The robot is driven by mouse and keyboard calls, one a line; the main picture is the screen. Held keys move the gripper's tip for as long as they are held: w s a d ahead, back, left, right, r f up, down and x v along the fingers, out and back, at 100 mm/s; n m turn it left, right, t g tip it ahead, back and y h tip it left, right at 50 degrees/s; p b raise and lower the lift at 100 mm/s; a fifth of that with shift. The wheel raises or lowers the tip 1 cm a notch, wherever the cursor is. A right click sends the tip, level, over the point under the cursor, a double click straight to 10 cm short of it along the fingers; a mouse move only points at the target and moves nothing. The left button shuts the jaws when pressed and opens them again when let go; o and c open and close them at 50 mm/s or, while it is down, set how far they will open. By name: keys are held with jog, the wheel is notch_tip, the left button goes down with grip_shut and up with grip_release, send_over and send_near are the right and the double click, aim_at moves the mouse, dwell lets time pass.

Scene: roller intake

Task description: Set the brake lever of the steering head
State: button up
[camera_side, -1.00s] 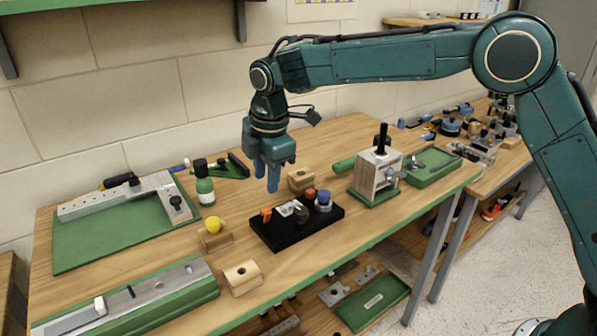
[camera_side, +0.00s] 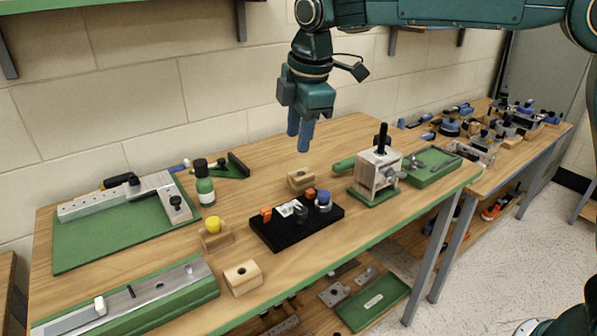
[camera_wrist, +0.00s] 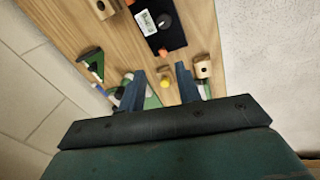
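The block-like device with an upright black handle (camera_side: 382,138) looks like the steering head (camera_side: 374,172). It stands on a small green base right of the bench's middle. A green bar (camera_side: 344,165) sticks out at its left and a small grey lever-like part (camera_side: 401,173) at its right; I cannot tell which part is the brake lever. My gripper (camera_side: 299,138) hangs above the bench, left of the steering head and well apart from it. Its fingers also show in the wrist view (camera_wrist: 160,70), spread with nothing between them. The steering head is not visible in the wrist view.
A black tray (camera_side: 270,240) with small parts lies left of the steering head, with a wooden block (camera_side: 300,179) behind it. A green tray (camera_side: 432,168) lies right.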

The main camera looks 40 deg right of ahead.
jog(key=s+d+r+m+t, duration=0.1)
jog(key=s+d+r+m, duration=0.3)
jog(key=s+d, duration=0.4)
jog(key=shift+s+d+r+m, duration=0.15)
jog(key=shift+s+d+m, duration=0.15)
jog(key=shift+s+m, duration=0.55)
jog(key=shift+s, duration=0.1)
jog(key=shift+o, duration=1.1)
jog(key=w+a+f+m+g, duration=0.1)
jog(key=w+a+f+m, duration=0.3)
jog(key=w, duration=0.4)
jog(key=w+a+f+m+g, duration=0.2)
jog(key=w+a+f+m, duration=0.2)
jog(key=a, duration=0.5)
jog(key=w+m, duration=0.2)
jog(key=w, duration=0.1)
jog(key=shift+w+a, duration=0.2)
jog(key=shift+w, duration=0.15)
jog(key=shift+f, duration=0.1)
